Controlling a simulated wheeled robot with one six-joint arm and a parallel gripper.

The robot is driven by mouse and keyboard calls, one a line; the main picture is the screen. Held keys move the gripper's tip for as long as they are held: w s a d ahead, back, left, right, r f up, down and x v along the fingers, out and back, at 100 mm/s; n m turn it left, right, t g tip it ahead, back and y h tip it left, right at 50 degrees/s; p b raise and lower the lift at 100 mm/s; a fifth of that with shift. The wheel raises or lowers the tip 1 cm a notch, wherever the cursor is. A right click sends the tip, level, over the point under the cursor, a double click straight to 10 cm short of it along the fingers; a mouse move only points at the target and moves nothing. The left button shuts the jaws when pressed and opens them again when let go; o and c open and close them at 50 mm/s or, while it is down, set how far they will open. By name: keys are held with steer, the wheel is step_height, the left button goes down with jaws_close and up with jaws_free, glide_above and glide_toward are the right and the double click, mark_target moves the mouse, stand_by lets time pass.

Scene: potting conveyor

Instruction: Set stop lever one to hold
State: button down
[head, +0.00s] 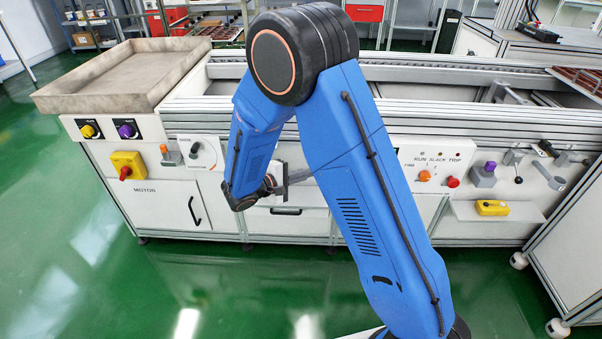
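The front panel carries several lever-like controls, and I cannot read any label naming stop lever one. At the right are a grey lever with a black knob (518,180) hanging down and a larger slanted grey lever (548,174). At the left, a white plate holds a black-and-grey rotary handle (195,149). My gripper (290,178) is in front of the middle of the panel, above a drawer, well left of the right-hand levers. My blue arm hides part of it and the panel behind; whether its fingers are open does not show.
An orange knob (424,176) and a red button (453,182) sit right of my arm. A yellow box (492,208) rests on a small shelf. The green floor in front is clear.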

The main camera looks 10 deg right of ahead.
steer(key=shift+s+d+r, duration=0.1)
steer(key=shift+s+r, duration=0.15)
steer(key=shift+s, duration=0.4)
steer(key=shift+s+r+n+g+y, duration=0.2)
steer(key=shift+r+n+g+y, duration=0.1)
steer(key=shift+n, duration=0.1)
steer(key=r+n+g+y, duration=0.2)
steer(key=r+g, duration=0.1)
steer(key=s+r+n+g, duration=0.1)
steer(key=n, duration=0.1)
steer(key=shift+a+r+g+y, duration=0.25)
steer(key=shift+r+g+y, duration=0.15)
steer(key=shift+r, duration=0.15)
stand_by(0.3)
steer(key=shift+r, duration=0.65)
steer(key=v, duration=1.7)
steer(key=shift+a, duration=0.15)
